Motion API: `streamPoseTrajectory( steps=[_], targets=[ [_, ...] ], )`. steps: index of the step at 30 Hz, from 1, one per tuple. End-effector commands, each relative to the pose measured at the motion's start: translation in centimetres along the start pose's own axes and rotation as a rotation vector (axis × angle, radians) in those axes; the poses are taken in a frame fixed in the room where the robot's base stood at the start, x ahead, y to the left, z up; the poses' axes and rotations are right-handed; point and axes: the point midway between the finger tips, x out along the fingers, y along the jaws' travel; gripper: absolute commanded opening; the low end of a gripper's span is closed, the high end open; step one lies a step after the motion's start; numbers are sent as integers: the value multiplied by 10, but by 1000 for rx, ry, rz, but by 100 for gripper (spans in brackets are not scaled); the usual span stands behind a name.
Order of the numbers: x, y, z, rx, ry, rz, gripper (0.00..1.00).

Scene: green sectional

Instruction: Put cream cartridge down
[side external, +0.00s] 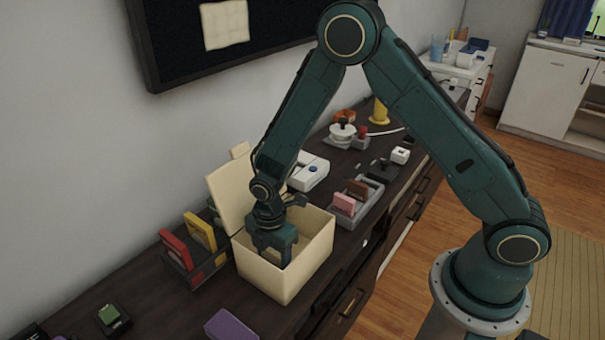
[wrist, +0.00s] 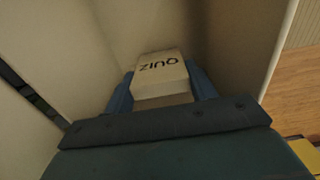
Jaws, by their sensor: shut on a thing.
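The cream cartridge (wrist: 161,72) is between the two fingers of my gripper (wrist: 161,92) in the wrist view, with dark lettering that reads "QUIZ" upside down. My gripper is shut on it. In the side external view my gripper (side external: 274,250) reaches down into an open cream box (side external: 280,283), and the cartridge is hidden there by the gripper and the box wall. The box's lid (side external: 229,190) stands open at the back. I cannot tell whether the cartridge touches the box floor.
Left of the box is a dark rack (side external: 194,270) with a red cartridge (side external: 175,247) and a yellow cartridge (side external: 201,232). Right of it is a grey rack (side external: 366,208) with pink and brown cartridges. A purple item (side external: 231,326) lies in front. Box walls stand close around the gripper.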

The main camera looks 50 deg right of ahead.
Motion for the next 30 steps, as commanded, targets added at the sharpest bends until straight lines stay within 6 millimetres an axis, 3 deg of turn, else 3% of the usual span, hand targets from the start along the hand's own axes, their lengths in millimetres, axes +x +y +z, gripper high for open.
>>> streamPoseTrajectory(
  steps=[12,13,16,30],
  targets=[
    [3,0,0,0,0,0,34],
    [3,0,0,0,0,0,58],
    [3,0,0,0,0,1,77],
    [-1,0,0,0,0,1,78]
  ],
)
